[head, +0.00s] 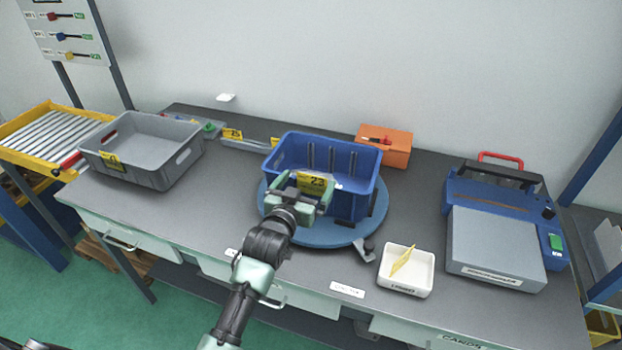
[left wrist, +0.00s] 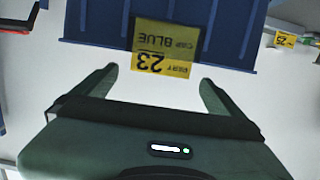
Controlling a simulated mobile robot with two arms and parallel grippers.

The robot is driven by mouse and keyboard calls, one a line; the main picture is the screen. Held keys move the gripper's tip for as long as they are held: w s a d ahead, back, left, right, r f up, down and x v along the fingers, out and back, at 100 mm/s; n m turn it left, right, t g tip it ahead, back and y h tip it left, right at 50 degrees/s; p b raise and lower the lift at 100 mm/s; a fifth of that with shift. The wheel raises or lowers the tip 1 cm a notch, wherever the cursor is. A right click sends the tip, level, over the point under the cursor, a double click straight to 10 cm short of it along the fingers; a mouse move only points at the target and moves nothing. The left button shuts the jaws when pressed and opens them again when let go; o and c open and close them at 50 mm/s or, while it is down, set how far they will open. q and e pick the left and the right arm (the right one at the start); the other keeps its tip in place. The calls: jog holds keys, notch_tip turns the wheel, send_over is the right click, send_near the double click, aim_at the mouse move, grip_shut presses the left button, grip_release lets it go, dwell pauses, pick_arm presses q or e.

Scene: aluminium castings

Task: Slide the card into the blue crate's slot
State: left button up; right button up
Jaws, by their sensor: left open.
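The blue crate (head: 357,172) stands on a round blue turntable (head: 345,233); it also shows in the left wrist view (left wrist: 90,22). A yellow card (head: 316,181) marked 23 is at the crate's near wall. In the left wrist view the card (left wrist: 162,64) reads BLUE 23 upside down; part of it looks darker, as if behind the slot's front, and a bright yellow strip sticks out. My left gripper (head: 305,187) is open before the card, its fingers (left wrist: 158,80) on either side and apart from it. My right gripper is not in view.
A white tray (head: 405,289) with another yellow card (head: 403,261) stands at the front right. A grey crate (head: 140,165) is at left, an orange box (head: 397,150) behind, and a blue and grey machine (head: 495,245) at right. The bench between grey crate and turntable is mostly clear.

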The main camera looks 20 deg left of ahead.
pick_arm(q)
jog(key=shift+s+a+r+b, duration=0.1)
jog(key=shift+s+r+b, duration=0.05)
jog(key=shift+s, duration=0.8)
jog(key=shift+s+r+b, duration=0.1)
jog(key=shift+s+b, duration=0.05)
jog(key=shift+s, duration=0.75)
